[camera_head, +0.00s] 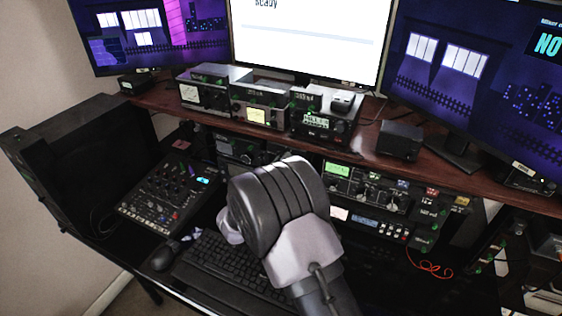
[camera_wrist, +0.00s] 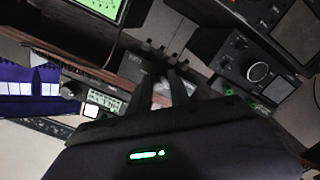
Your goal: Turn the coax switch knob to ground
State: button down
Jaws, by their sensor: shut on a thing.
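In the wrist view the two dark fingers of my gripper (camera_wrist: 163,78) reach forward, close together, to the front of a small grey box (camera_wrist: 143,66) with several short stubs along one edge. I take this box for the coax switch. The fingers are shut on what appears to be its knob, which is mostly hidden between them. The knob's pointer and the ground marking cannot be read. In the head view my arm's thick wrist covers the gripper and the spot it holds.
A radio with a lit green display (camera_wrist: 103,100) and a dark unit with a large round dial (camera_wrist: 257,72) stand close to the fingers. In the head view, a mixer (camera_head: 168,203), a keyboard (camera_head: 225,262) and a mouse (camera_head: 163,257) lie below the wooden shelf (camera_head: 365,150).

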jog(key=c, duration=1.2)
grip_release()
jog(key=p+v, duration=0.2)
jog(key=v, duration=1.5)
jog(key=shift+s, duration=0.25)
